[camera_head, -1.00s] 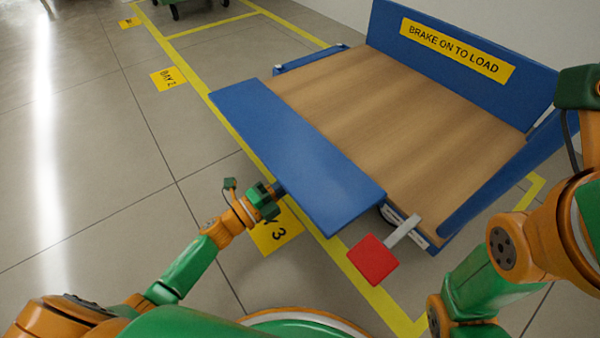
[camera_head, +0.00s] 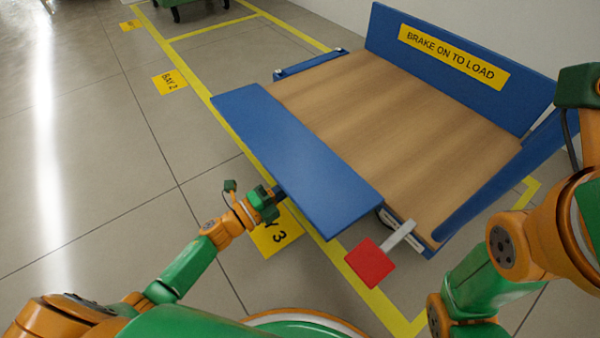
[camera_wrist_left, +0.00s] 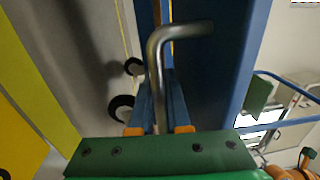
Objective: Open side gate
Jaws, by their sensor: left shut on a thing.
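The side gate (camera_head: 295,160) is a long blue panel along the near left side of a cart with a wooden deck (camera_head: 390,130). It is tilted outward and down, with its broad face showing in the head view. My left gripper (camera_head: 277,192) is at the gate's outer lower edge, near its middle. In the left wrist view it is shut on a bent silver metal handle (camera_wrist_left: 157,75), which stands out between its fingers (camera_wrist_left: 160,130). The gate's hinge is hidden. My right arm is at the right; its gripper is out of view.
A red brake pedal (camera_head: 370,262) on a grey lever sticks out at the cart's near corner. A blue end panel (camera_head: 450,70) bears a yellow sign, "BRAKE ON TO LOAD". Yellow floor lines surround the cart. The floor to the left is clear.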

